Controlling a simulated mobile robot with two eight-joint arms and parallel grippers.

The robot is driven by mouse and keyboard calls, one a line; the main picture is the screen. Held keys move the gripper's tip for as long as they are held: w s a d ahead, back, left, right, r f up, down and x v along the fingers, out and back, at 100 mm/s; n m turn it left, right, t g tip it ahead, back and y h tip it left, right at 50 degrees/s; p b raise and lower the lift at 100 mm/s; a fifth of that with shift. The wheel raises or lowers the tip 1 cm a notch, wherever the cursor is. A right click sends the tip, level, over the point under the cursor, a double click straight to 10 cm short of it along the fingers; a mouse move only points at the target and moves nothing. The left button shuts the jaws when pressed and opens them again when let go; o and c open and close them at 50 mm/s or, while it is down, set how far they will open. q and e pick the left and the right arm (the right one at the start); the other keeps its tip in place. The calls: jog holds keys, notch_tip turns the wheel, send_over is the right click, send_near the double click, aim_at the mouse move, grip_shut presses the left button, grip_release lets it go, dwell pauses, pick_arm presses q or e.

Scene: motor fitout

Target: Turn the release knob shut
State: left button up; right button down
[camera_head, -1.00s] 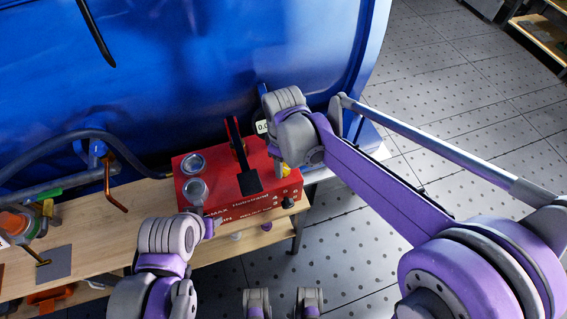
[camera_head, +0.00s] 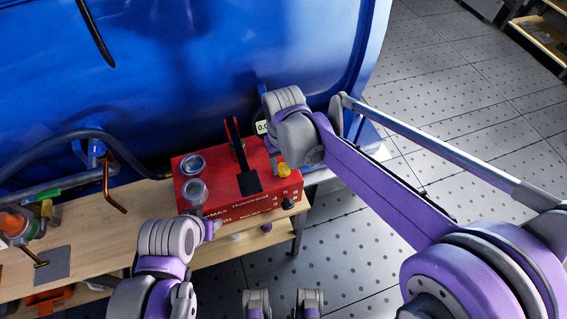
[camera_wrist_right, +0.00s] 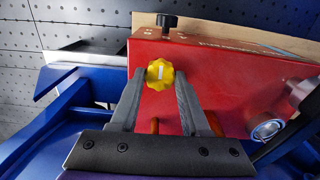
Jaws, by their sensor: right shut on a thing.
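The yellow release knob (camera_head: 284,170) sits on the right end of the red pump box (camera_head: 222,184). In the right wrist view the lobed knob (camera_wrist_right: 160,74) carries a short white mark, close to upright in the picture. My right gripper (camera_wrist_right: 160,80) has its two grey fingers on either side of the knob, shut on it. In the head view my right wrist hangs over the box's back right corner and hides part of the gripper. My left arm (camera_head: 168,238) is in front of the box; its finger gap cannot be made out.
A black knob (camera_head: 288,203) is on the box's front face, and a black-ended lever (camera_head: 249,182) rises from its top. Two round metal fittings (camera_head: 195,188) sit at its left. The blue tank (camera_head: 190,70) is close behind. Pipes and a hose are left on the wooden bench (camera_head: 110,222).

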aim_at(283, 168)
dwell(0.4)
jog(key=shift+c, duration=1.9)
grip_release()
jog(key=shift+r, duration=0.15)
notch_tip(283, 168, up, 10)
jog(key=shift+r+p, duration=0.25)
jog(key=shift+p, duration=0.15)
jog(key=s+d+f+m+t+p, duration=0.1)
jog(key=s+d+f+m+t, duration=0.1)
jog(key=s+d+f, duration=0.2)
jog(key=s+d+f+m+t+p, duration=0.1)
jog(key=s+d+f+t, duration=0.2)
jog(key=s+d, duration=0.7)
jog(key=d+f, duration=0.1)
jog(key=d, duration=0.2)
jog(key=shift+s+m, duration=0.3)
jog(key=shift+m, duration=0.1)
